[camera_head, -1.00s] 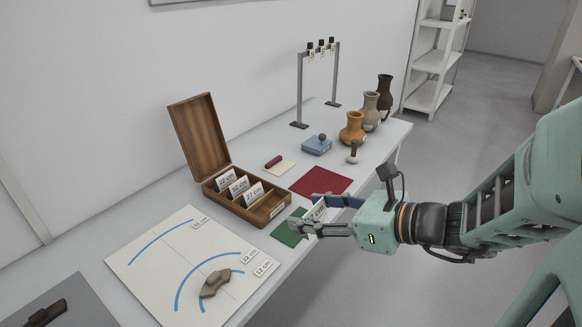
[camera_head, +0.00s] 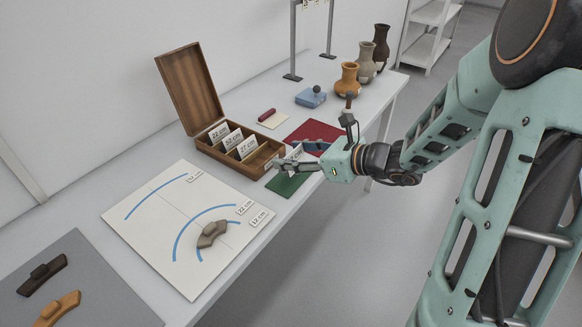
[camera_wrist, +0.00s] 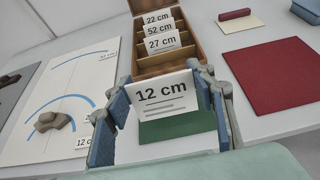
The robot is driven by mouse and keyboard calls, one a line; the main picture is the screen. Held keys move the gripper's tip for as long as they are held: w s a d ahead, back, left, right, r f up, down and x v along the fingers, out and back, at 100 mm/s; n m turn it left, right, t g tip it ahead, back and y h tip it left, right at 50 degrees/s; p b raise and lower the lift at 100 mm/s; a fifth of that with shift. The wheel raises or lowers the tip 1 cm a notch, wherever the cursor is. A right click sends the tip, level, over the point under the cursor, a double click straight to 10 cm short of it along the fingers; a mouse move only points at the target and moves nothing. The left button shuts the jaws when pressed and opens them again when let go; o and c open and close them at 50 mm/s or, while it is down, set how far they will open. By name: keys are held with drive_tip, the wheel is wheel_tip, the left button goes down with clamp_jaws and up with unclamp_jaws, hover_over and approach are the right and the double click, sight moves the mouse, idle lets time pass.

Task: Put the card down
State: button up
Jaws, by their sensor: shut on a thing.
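My gripper (camera_wrist: 165,104) is shut on a white card (camera_wrist: 163,92) that reads "12 cm" in the wrist view. The card is upright between the fingers, above the green mat (camera_wrist: 178,128). In the head view my gripper (camera_head: 298,163) is over the green mat (camera_head: 288,184), just in front of the wooden box, and its fingers hide much of the card. I cannot tell whether the card's lower edge touches the mat.
The open wooden box (camera_head: 205,143) holds cards reading 22, 52 and 27 cm. A red mat (camera_head: 318,130) lies behind the gripper. A white chart (camera_head: 150,235) with blue arcs bears a grey-brown sherd (camera_head: 212,234). Vases (camera_head: 348,78) stand farther back.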

drive_tip(key=shift+w+a+f, duration=0.15)
drive_tip(key=shift+w+f, duration=0.45)
drive_tip(key=shift+f, duration=0.2)
drive_tip(key=shift+w+f+b, duration=0.1)
drive_tip(key=shift+f+b, duration=0.75)
drive_tip(key=shift+f, duration=0.7)
drive_tip(key=shift+f, duration=0.2)
drive_tip(key=o, duration=0.8)
drive_tip(key=shift+r, duration=0.1)
